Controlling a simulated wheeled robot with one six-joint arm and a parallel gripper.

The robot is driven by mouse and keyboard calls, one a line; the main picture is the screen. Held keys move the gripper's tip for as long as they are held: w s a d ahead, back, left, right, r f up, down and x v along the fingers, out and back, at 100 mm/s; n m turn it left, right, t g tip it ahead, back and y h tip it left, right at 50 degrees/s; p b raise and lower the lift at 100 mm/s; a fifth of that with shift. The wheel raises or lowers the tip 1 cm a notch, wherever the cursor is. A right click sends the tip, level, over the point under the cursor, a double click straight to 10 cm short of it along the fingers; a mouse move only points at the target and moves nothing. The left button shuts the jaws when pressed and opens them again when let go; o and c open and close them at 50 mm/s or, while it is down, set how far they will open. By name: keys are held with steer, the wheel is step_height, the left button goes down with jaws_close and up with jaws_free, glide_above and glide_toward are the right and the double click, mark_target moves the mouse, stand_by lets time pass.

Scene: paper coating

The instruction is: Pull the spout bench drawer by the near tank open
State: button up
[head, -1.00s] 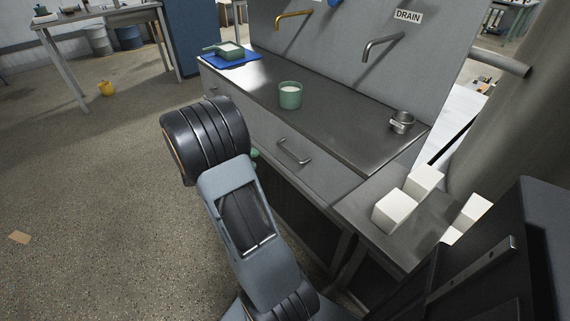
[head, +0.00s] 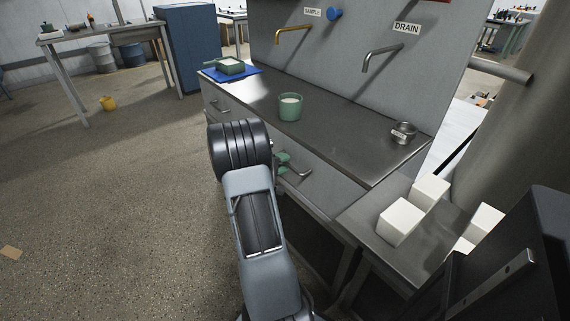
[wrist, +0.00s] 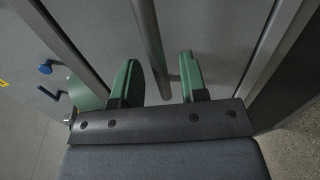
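The spout bench (head: 335,130) has a grey drawer front (head: 325,192) below its dark top, and the drawer looks shut. Its metal bar handle (head: 299,178) shows just right of my gripper (head: 283,162), partly hidden by it. In the wrist view, my gripper (wrist: 160,82) has its two green fingers apart. The handle bar (wrist: 149,40) runs between them, with gaps visible on both sides. Whether the fingertips reach fully past the bar is hard to tell.
A green cup (head: 290,107), a small metal cup (head: 403,133) and a green pan (head: 230,67) on a blue mat stand on the bench. The drain spout (head: 380,55) overhangs it. White blocks (head: 400,222) lie on a side table at right.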

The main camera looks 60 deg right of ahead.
steer(key=shift+s+d+f, duration=0.15)
steer(key=shift+s+d, duration=0.05)
steer(key=shift+d, duration=0.4)
jaws_close()
